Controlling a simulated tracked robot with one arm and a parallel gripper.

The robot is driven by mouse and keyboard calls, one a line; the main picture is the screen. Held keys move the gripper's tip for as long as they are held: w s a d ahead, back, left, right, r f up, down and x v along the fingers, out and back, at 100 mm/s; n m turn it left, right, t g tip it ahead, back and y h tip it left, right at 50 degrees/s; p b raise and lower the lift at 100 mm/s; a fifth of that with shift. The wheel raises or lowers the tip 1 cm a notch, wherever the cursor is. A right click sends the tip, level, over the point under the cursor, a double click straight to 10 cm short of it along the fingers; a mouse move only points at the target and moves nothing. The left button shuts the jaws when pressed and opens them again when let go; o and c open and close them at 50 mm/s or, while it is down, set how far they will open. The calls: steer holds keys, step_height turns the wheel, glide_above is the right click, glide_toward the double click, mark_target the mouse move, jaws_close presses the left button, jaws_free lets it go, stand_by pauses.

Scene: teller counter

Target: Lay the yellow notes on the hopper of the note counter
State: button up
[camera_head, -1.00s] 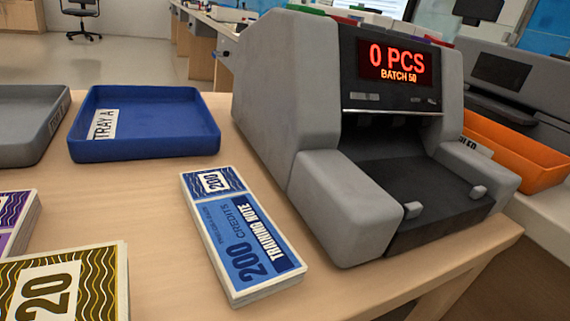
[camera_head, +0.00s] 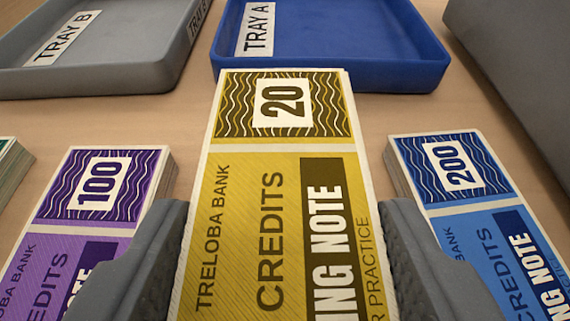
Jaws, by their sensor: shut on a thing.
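The yellow notes (camera_head: 228,185), a stack marked 20, fill the middle of the view, with their far end toward the trays. My gripper (camera_head: 290,265) has one grey finger at each long side of the stack and is shut on it. The near end of the stack runs out of the bottom of the view. I cannot tell whether the stack is clear of the counter. A grey casing (camera_head: 520,75) at the upper right edge is probably the side of the note counter; its hopper is out of view.
Purple notes marked 100 (camera_head: 75,215) lie left of my gripper and blue notes marked 200 (camera_head: 475,215) lie right, both close to the fingers. A green stack (camera_head: 10,165) shows at the left edge. Grey Tray B (camera_head: 110,82) and blue Tray A (camera_head: 330,75) stand behind.

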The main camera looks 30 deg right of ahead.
mark_target(280, 269)
steer(key=shift+w+d, duration=0.45)
steer(key=shift+w, duration=0.25)
step_height(280, 269, down, 4)
steer(key=shift+r+b, duration=0.15)
steer(key=shift+b, duration=0.6)
steer(key=shift+a+r, duration=0.1)
steer(key=shift+a, duration=0.05)
steer(key=shift+w, duration=0.1)
steer(key=o, duration=1.1)
steer(key=shift+c, duration=0.2)
